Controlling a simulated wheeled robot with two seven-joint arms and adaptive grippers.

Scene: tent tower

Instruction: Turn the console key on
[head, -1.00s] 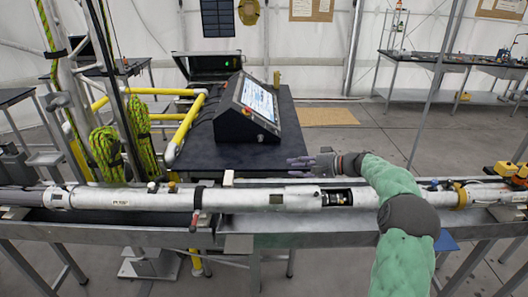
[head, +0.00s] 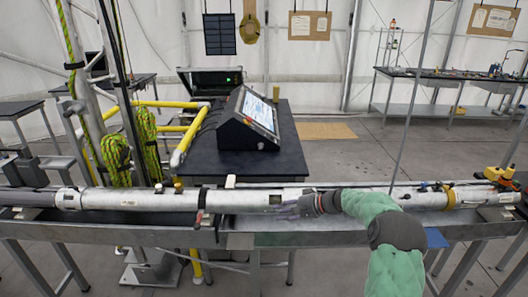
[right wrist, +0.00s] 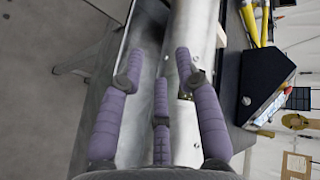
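The console (head: 249,119) is a dark sloped box with a lit screen, on a black-topped table behind the long silver tube. Its key is too small to make out in the head view. The console also shows at the right of the right wrist view (right wrist: 268,84). My right gripper (head: 287,208), with purple padded fingers, is low at the front of the tube, apart from the console. In the right wrist view the fingers (right wrist: 158,72) are spread with nothing between them, over the tube's edge; contact cannot be told. My left gripper is not in view.
The silver tube (head: 240,200) lies on a metal bench across the front, between my right gripper and the console. Yellow pipes (head: 186,140) and a mast with green rope stand left of the console. An open case (head: 212,82) sits behind it. Floor right of the table is clear.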

